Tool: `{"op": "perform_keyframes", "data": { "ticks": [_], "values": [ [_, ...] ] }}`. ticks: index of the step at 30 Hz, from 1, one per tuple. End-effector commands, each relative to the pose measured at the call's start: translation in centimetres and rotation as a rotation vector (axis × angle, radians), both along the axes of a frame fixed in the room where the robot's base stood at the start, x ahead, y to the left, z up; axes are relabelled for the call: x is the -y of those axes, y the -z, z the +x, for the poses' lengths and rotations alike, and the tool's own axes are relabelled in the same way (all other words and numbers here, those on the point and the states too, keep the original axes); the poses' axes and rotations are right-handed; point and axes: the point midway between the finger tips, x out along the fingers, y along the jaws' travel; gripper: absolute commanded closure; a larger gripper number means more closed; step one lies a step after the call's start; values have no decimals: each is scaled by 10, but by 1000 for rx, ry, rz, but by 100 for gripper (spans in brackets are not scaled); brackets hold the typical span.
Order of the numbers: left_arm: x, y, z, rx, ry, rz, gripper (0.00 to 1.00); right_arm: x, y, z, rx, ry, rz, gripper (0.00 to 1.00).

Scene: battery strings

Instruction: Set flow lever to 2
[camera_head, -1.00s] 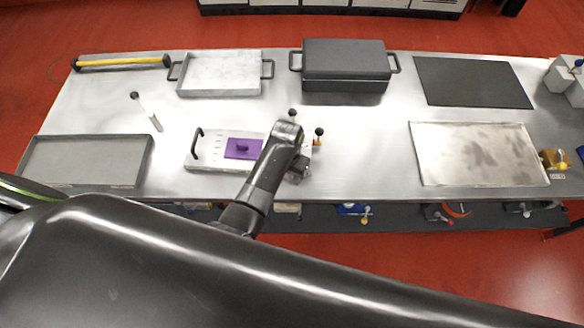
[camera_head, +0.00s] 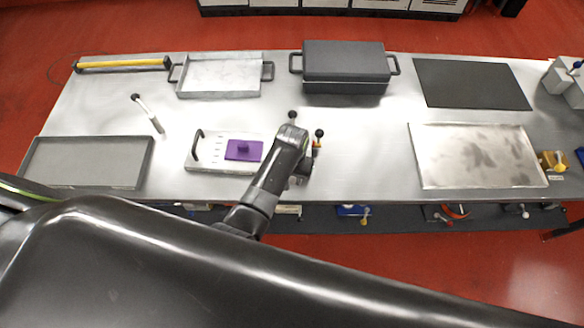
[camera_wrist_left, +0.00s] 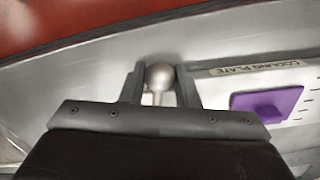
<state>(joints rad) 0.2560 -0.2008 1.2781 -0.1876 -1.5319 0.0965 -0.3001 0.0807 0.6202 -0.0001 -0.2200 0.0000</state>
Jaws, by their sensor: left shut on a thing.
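My left gripper (camera_wrist_left: 160,88) is shut around a grey ball knob (camera_wrist_left: 159,73) on a thin stem, seen between its two fingers in the wrist view. The knob looks like a lever's end, but its setting and any number marks for it cannot be read. In the head view my left arm covers the gripper and the held knob, beside the right end of the cooling plate (camera_head: 212,162). Two black ball knobs show close by, one (camera_head: 292,114) behind the arm and one (camera_head: 319,132) to its right. My right gripper is not in view.
A purple block with a knob (camera_head: 243,149) sits on the cooling plate; it also shows in the wrist view (camera_wrist_left: 268,105). A lidded grey box (camera_head: 345,62) and a handled tray (camera_head: 220,75) stand behind. The table between box and right metal sheet (camera_head: 475,155) has free room.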

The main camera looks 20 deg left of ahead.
Motion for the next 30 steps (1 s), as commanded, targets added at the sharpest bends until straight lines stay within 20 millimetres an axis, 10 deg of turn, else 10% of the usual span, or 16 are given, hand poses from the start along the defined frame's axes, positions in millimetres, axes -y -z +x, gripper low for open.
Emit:
{"op": "perform_keyframes", "data": {
  "ticks": [30],
  "values": [
    [24,-1,2,0,-241,-5,95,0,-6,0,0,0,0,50]
  ]
}}
